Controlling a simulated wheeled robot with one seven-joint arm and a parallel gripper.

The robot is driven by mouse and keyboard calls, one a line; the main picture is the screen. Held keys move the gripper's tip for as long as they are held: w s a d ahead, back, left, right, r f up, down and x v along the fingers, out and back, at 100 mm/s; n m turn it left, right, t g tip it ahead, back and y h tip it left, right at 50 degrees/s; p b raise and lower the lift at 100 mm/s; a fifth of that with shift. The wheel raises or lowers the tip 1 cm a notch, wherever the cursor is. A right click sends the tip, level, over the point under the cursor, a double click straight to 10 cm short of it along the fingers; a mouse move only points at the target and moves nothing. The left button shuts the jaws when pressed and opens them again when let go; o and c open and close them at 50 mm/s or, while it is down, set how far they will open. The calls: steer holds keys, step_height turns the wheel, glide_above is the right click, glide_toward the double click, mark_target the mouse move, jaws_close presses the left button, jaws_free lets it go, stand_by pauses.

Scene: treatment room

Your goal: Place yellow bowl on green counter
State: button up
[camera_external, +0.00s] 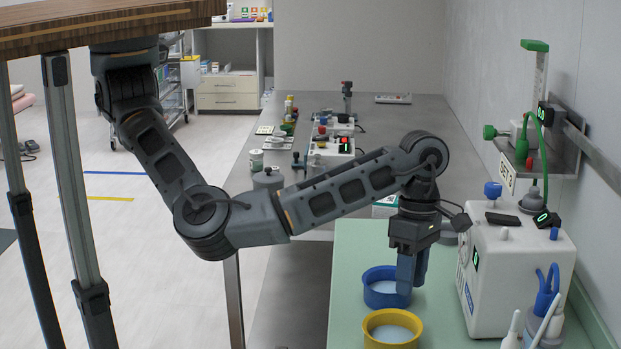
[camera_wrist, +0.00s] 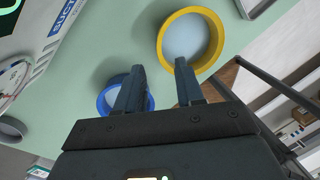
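The yellow bowl (camera_external: 392,343) rests upright on the green counter (camera_external: 352,243), near the bottom edge of the external view. A pale surface shows inside it. In the wrist view the yellow bowl (camera_wrist: 190,37) is at upper right, just beyond the right fingertip. My gripper (camera_external: 411,287) points down beside the blue bowl, behind the yellow one. In the wrist view its two fingers (camera_wrist: 160,84) are spread apart with nothing between them. The left finger overlaps the blue bowl; whether either finger touches a bowl I cannot tell.
The blue bowl (camera_external: 380,293) stands close behind the yellow bowl. A white suction machine (camera_external: 508,268) stands to the right on the green counter, with a blue-handled tool holder (camera_external: 545,318) before it. Bare green counter lies left of the bowls. A grey table (camera_external: 300,290) adjoins it.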

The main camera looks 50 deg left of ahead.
steer(key=r, duration=0.4)
steer(key=shift+w+a, duration=0.15)
steer(key=shift+w, duration=0.1)
